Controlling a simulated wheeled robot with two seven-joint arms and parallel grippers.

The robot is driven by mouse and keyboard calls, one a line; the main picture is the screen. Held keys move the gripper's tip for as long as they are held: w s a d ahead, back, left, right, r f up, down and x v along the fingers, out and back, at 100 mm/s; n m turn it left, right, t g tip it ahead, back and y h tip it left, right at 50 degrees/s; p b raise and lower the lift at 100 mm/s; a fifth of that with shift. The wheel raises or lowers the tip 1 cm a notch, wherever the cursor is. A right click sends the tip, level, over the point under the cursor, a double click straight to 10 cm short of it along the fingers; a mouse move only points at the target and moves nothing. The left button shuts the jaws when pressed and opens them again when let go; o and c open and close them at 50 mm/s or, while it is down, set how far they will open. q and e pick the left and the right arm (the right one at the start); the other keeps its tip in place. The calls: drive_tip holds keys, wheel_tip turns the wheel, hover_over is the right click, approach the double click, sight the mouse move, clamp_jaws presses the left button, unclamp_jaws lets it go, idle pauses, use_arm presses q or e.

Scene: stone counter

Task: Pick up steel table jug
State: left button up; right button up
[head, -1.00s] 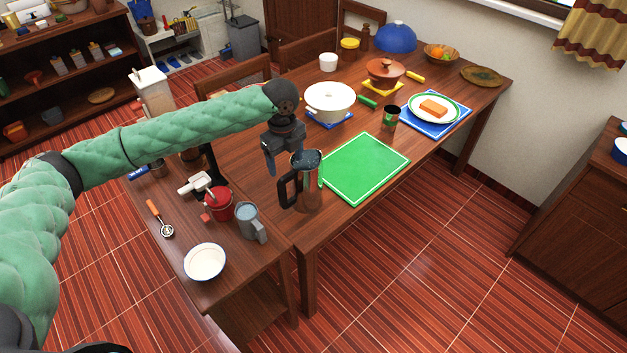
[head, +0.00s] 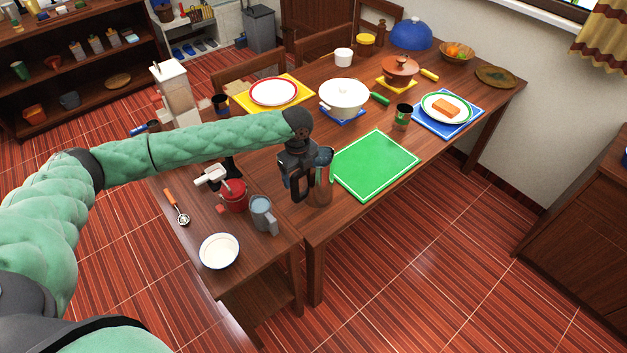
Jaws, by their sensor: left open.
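The steel table jug (head: 323,191) stands upright near the front corner of the wooden table, left of the green cutting board. It has a shiny body, and its black handle is on the left side. My left gripper (head: 297,184) is open and low at the jug's handle side, overlapping the handle and upper part of the jug in the head view. I cannot tell whether the fingers touch the handle. My right gripper is not in view.
The green board (head: 374,164) lies right of the jug. A dark cup (head: 402,115) and white casserole (head: 344,96) stand farther back.

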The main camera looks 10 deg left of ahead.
use_arm(q)
drive_tip(key=shift+f, duration=0.1)
clamp_jaws()
idle(0.3)
idle(0.4)
